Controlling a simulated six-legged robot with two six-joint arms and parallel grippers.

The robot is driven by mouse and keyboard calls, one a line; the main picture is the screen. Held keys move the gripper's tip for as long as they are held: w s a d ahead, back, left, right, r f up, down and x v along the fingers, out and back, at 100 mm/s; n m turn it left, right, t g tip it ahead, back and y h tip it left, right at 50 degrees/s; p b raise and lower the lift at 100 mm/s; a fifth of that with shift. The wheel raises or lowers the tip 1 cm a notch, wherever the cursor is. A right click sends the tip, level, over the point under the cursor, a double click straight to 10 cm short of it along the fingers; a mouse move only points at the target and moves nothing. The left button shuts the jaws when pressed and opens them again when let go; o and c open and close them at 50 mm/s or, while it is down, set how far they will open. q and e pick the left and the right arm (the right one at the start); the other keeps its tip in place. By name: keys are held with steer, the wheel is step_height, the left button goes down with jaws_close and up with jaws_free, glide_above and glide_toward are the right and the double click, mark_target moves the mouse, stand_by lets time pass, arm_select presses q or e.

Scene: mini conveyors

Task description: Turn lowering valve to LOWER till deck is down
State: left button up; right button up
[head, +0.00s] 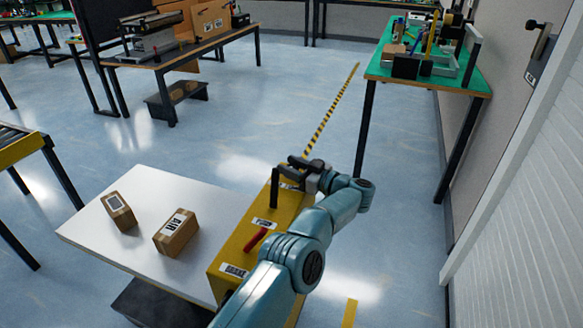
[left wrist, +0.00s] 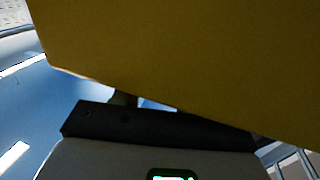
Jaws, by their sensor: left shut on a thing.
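A yellow control box (head: 233,252) stands along the right side of the white deck (head: 110,240). It carries a red lever (head: 257,239), an upright black lever (head: 274,190) and small white labels too small to read. My left gripper (head: 302,168) is at the box's far end, shut on the lowering valve's handle, which the jaws mostly hide. Its turned position cannot be told. The deck stands above a dark base (head: 150,305). In the left wrist view, the box's yellow side (left wrist: 190,60) fills the top, close to the dark gripper body. My right gripper is not in view.
Two cartons, a small one (head: 119,211) and a larger one (head: 176,233), lie on the deck. A green-topped bench (head: 462,84) with tools stands at the back right. A conveyor (head: 20,148) is at the left. The floor between is clear.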

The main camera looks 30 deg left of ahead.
arm_select(q)
steer(key=shift+r, duration=0.1)
steer(key=o, duration=1)
steer(key=d+b, duration=0.1)
steer(key=d, duration=1.1)
steer(key=shift+s, duration=0.15)
